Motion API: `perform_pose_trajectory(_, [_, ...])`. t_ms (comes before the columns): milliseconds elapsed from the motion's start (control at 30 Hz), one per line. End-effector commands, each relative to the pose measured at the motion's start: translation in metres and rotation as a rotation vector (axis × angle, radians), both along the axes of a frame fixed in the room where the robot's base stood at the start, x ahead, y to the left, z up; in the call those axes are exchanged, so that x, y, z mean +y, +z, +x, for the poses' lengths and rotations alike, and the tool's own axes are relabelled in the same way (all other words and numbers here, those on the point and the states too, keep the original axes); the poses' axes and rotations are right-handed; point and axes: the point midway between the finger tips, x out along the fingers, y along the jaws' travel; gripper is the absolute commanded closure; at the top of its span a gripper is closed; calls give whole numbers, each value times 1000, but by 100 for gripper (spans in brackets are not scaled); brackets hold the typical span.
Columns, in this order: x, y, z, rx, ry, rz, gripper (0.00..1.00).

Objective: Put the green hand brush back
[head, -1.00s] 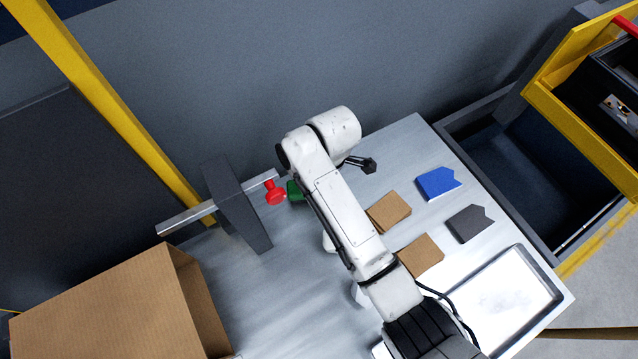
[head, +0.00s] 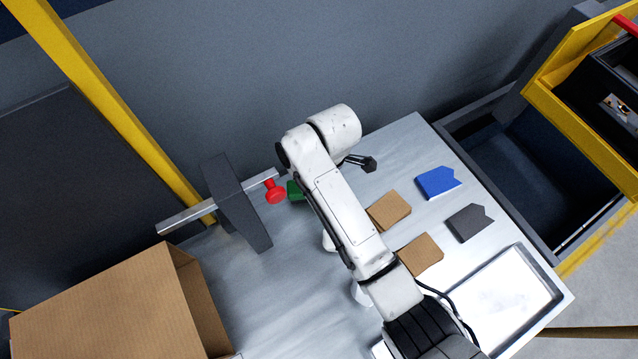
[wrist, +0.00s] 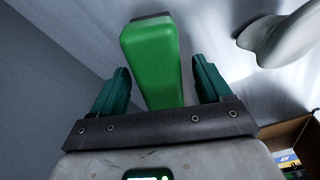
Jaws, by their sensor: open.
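In the wrist view the green hand brush (wrist: 150,58) is a bright green block-like shape with a dark far end. It lies between the two teal fingers of my gripper (wrist: 160,66). The fingers are open, with a gap showing on both sides of the brush. In the head view my arm hides the gripper and most of what is under it. A small green piece (head: 294,190) shows at the arm's left edge, beside a red knob (head: 273,191); I cannot tell whether it is the brush. Any bristles are hidden.
A metal bar (head: 190,216) runs through a dark upright plate (head: 236,205) on the left. A cardboard box (head: 100,300) stands front left. Tan blocks (head: 389,211), a blue piece (head: 437,182), a grey piece (head: 469,222) and a shallow tray (head: 553,284) occupy the table's right side.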

Motion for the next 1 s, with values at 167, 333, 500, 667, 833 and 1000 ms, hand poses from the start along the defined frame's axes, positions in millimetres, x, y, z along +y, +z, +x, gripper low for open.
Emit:
perform_pose_trajectory(167, [-3,28,2,-4,-1,3,22])
perform_pose_trajectory(333, [-7,66,3,-6,-1,3,22])
perform_pose_trajectory(500, [-12,103,3,-1,0,0,22])
perform_pose_trajectory(667, [-13,113,3,0,-2,0,22])
perform_pose_trajectory(833, [-14,117,3,0,-1,0,22])
perform_pose_trajectory(1000, [-14,116,3,0,0,0,22])
